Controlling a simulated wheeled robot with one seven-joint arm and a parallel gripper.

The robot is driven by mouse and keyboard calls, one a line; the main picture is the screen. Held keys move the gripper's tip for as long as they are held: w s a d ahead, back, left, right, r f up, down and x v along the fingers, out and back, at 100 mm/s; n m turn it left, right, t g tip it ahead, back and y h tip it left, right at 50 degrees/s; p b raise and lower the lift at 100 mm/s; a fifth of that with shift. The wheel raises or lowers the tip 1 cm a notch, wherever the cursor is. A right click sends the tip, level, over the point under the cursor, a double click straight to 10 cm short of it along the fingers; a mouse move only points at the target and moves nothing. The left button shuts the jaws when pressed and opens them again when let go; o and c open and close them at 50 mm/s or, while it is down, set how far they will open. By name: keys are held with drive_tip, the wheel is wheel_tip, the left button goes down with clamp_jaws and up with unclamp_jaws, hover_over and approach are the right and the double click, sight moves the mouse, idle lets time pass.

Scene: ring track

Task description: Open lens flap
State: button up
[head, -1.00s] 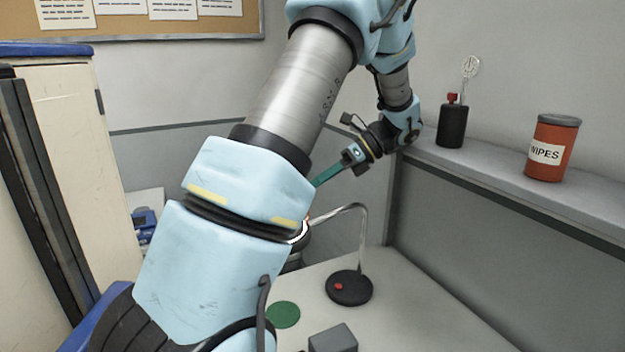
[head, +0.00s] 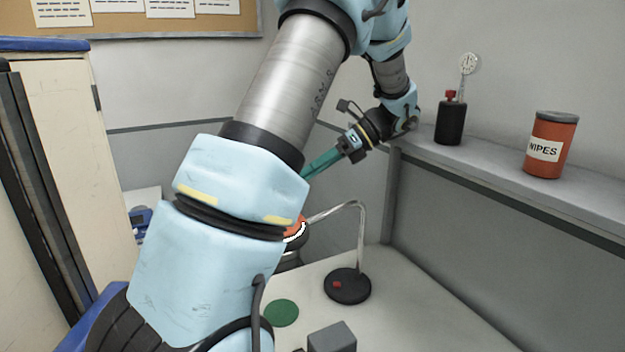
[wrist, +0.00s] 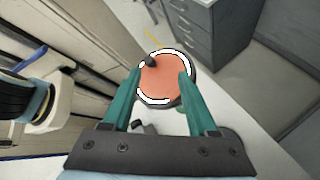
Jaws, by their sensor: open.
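A lamp with a curved metal neck (head: 361,240) stands on a round black base with a red button. At the neck's end is a round head with an orange disc, the lens flap (head: 294,230), edged in white; my arm hides part of it. In the wrist view the flap (wrist: 165,78) lies flat and closed over the head, with a small dark knob (wrist: 152,61) at its upper left edge. My gripper (wrist: 160,73) is open and empty, its teal fingers on either side of the flap in this view. I cannot tell whether they touch it. In the head view its fingertips are hidden.
A green disc (head: 281,313) and a grey block (head: 332,338) are on the table. A wipes can (head: 550,145) and a black bottle (head: 450,122) stand on the right ledge. A cream cabinet (head: 60,150) is at left.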

wheel_tip(320, 180, up, 8)
drive_tip(key=b, duration=0.2)
drive_tip(key=shift+r, duration=0.2)
